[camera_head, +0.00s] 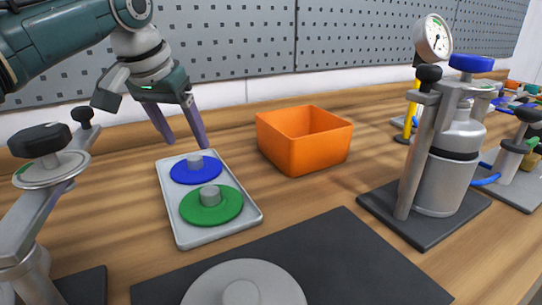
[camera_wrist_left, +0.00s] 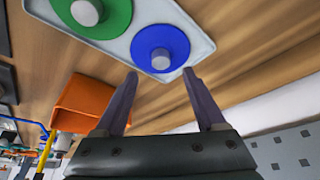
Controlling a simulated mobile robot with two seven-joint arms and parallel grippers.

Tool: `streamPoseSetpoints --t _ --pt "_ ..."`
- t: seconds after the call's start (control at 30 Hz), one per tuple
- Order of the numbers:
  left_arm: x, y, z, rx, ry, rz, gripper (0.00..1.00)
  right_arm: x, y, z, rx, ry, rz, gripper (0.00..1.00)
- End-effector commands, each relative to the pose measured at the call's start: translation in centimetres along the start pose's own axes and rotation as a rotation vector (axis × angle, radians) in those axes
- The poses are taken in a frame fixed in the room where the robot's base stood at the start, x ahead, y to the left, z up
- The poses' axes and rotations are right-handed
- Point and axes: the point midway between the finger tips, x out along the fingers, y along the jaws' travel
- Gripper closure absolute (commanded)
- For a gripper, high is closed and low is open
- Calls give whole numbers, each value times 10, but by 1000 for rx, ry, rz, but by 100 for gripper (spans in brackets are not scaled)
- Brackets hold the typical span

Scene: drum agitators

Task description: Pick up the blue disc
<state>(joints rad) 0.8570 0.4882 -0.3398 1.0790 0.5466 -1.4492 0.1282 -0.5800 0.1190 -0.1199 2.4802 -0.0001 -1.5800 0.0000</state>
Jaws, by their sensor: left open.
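The blue disc (camera_head: 196,170) lies flat at the far end of a light grey tray (camera_head: 236,228), with a grey knob at its centre. It also shows in the left wrist view (camera_wrist_left: 178,42). A green disc (camera_head: 226,207) with a grey knob lies beside it, nearer to me in the same tray. My left gripper (camera_head: 183,143) is open and empty, above and just behind the blue disc. In the left wrist view its fingertips (camera_wrist_left: 160,73) point toward the blue disc without enclosing the knob. My right gripper is in neither view.
An orange box (camera_head: 303,140) stands right of the tray. A grey metal device with a gauge (camera_head: 433,40) stands on a dark base at right, and a clamp-like stand (camera_head: 40,200) is at left. A dark mat (camera_head: 350,262) with a round grey lid (camera_head: 243,285) lies in front.

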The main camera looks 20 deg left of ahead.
Motion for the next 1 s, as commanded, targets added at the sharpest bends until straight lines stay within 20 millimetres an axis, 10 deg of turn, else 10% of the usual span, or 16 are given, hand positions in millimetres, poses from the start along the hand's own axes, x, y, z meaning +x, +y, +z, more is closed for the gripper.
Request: streamPoseSetpoints --t 0.4,0.73,1.0 --pt "49 -1 2 1 -1 0 28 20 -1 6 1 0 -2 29" --pt "53 -1 1 2 0 -1 28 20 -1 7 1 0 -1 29" --pt "53 -1 1 2 -1 -1 56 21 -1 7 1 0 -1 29"
